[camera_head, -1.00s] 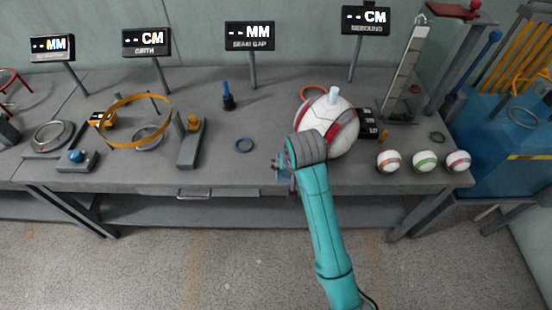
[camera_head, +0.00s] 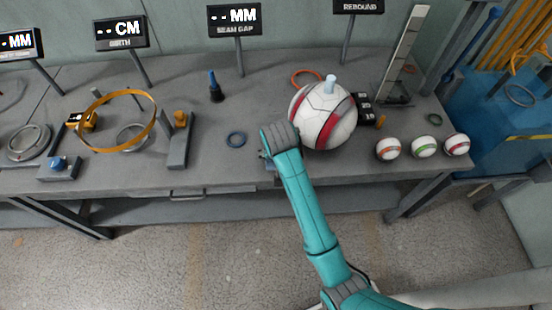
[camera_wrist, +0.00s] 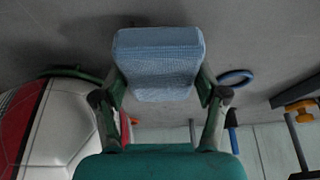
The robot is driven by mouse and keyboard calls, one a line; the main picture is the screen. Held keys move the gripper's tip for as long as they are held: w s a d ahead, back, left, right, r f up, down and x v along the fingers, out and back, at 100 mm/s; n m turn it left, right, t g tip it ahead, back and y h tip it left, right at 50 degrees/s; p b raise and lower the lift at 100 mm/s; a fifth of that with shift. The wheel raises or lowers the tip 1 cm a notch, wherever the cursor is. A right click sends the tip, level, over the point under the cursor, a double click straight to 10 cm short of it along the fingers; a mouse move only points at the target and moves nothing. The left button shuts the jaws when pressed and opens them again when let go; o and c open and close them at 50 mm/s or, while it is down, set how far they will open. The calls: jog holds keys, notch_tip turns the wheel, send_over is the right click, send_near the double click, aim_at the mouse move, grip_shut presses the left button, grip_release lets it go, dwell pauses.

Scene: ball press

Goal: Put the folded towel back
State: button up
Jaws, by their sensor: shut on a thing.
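The folded towel (camera_wrist: 158,62) is a light blue, waffle-textured block. In the wrist view it sits between the two fingers of my gripper (camera_wrist: 160,88), which is shut on it. In the head view my gripper (camera_head: 266,158) is at the front part of the grey workbench (camera_head: 215,180), left of the large ball. There my wrist hides nearly all of the towel, and I cannot tell how far it is above the bench top.
A large white and red ball (camera_head: 322,115) stands close to the right of my wrist. A blue ring (camera_head: 236,139) lies to the left. Three small balls (camera_head: 424,147) sit at the right. An orange hoop gauge (camera_head: 117,93) is further left.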

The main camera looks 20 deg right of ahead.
jog(key=shift+f, duration=1.4)
jog(key=shift+f, duration=0.15)
jog(key=o, duration=1.1)
jog(key=shift+o, duration=0.2)
jog(key=v, duration=1.2)
